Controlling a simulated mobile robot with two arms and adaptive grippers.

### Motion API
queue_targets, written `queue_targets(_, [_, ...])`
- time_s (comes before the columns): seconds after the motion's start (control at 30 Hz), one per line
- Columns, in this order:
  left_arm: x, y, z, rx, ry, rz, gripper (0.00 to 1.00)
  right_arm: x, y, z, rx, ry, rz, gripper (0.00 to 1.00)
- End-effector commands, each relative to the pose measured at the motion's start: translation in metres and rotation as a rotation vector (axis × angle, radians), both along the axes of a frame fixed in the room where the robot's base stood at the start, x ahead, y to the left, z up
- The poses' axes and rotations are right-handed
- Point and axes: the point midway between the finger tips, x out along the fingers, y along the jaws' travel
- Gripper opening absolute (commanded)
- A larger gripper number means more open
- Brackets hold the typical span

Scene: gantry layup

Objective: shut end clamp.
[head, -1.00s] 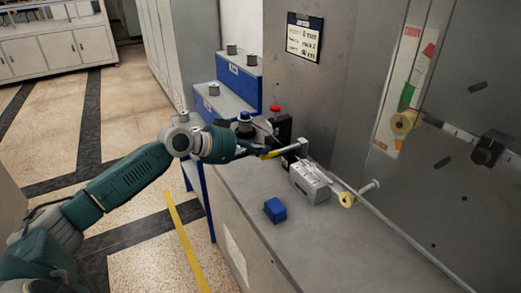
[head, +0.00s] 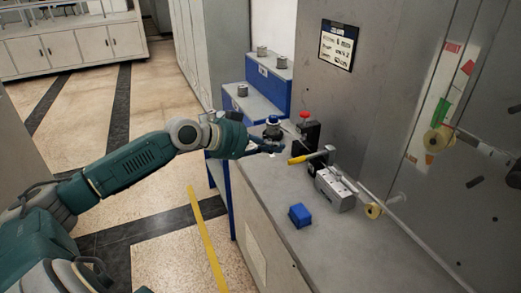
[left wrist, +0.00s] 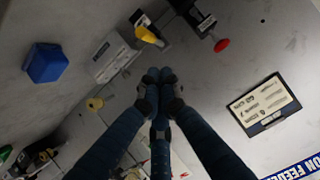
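The end clamp has a yellow-gripped handle (head: 298,160) on a metal lever, which lies roughly level and reaches right towards the grey slotted block (head: 335,188). The handle also shows in the left wrist view (left wrist: 148,35). A black upright body with a red knob (head: 305,115) stands just behind the handle. My left gripper (head: 278,149) is beside the handle, to its left, with a small gap between them. In the left wrist view its fingertips (left wrist: 160,76) are together with nothing between them. My right gripper is out of view.
A blue block (head: 300,215) lies on the grey bench (head: 270,195) in front of the clamp. A thin rod with a yellow roller (head: 373,210) runs along the bench's right side. Blue steps (head: 268,85) with grey cylinders stand behind. A tall grey panel closes off the right.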

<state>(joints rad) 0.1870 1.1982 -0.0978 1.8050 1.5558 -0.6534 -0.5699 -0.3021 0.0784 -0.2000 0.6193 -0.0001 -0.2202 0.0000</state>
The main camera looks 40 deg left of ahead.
Motion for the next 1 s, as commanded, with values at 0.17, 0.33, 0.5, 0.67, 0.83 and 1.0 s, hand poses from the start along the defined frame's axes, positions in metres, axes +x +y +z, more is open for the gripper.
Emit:
queue_targets(0.17, [-0.02, 0.009, 0.001, 0.004, 0.005, -0.002, 0.0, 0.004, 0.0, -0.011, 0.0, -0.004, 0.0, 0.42])
queue_targets(0.33, [-0.031, 0.016, 0.006, -0.002, 0.002, 0.001, 0.0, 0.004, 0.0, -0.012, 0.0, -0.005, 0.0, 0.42])
queue_targets(0.5, [-0.037, 0.019, 0.009, -0.002, 0.001, 0.001, 0.0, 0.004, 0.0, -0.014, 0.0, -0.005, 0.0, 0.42])
queue_targets(0.67, [-0.039, 0.02, 0.011, -0.001, 0.0, 0.001, 0.0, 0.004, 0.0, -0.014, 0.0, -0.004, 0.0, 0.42])
queue_targets(0.83, [-0.038, 0.02, 0.011, -0.001, -0.001, 0.001, 0.0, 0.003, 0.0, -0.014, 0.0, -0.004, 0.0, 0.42])
queue_targets(1.0, [-0.038, 0.02, 0.011, -0.001, -0.001, 0.001, 0.0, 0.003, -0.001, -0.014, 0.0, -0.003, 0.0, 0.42])
